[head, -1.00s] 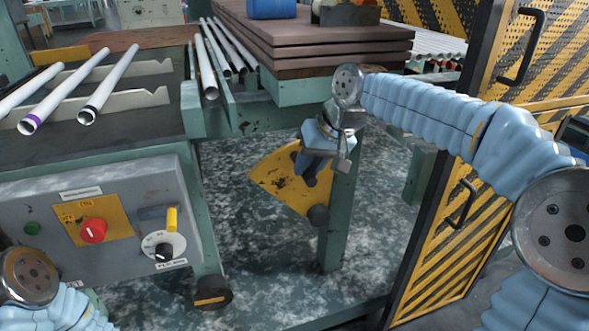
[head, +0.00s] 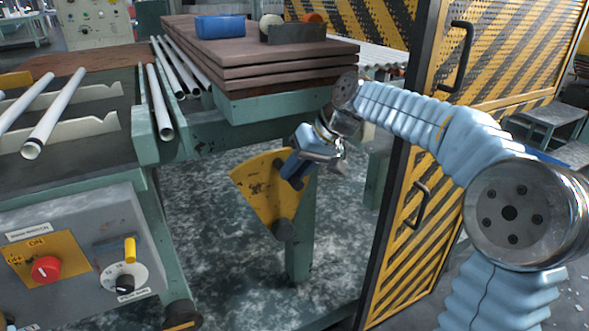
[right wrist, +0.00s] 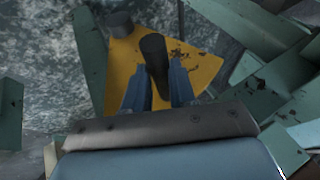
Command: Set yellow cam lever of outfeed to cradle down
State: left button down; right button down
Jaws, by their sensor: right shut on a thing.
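The yellow cam lever (head: 258,192) is a worn wedge-shaped plate beside a green frame leg, its wide edge up and its narrow end low at a dark round hub (head: 283,229). It also shows in the right wrist view (right wrist: 200,70). My right gripper (head: 292,172) is at the upper part of the plate. In the right wrist view its blue fingers (right wrist: 157,85) are shut on the lever's dark cylindrical handle (right wrist: 154,50). My left gripper is not in view.
A grey control panel (head: 75,205) with a red knob (head: 45,269) stands at lower left. White tubes (head: 55,113) lie on racks above. A stack of brown boards (head: 270,70) lies above the lever. A striped yellow-black guard door (head: 400,245) stands to the right of the lever.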

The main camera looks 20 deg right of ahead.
jog(key=c, duration=0.9)
grip_release()
jog(key=shift+f, duration=0.25)
jog(key=shift+r, duration=0.15)
jog(key=p+v, duration=0.1)
jog(key=v, duration=1.2)
jog(key=shift+s+d+r+p, duration=0.1)
jog(key=shift+d+r+p, duration=0.15)
jog(key=shift+d+p, duration=0.05)
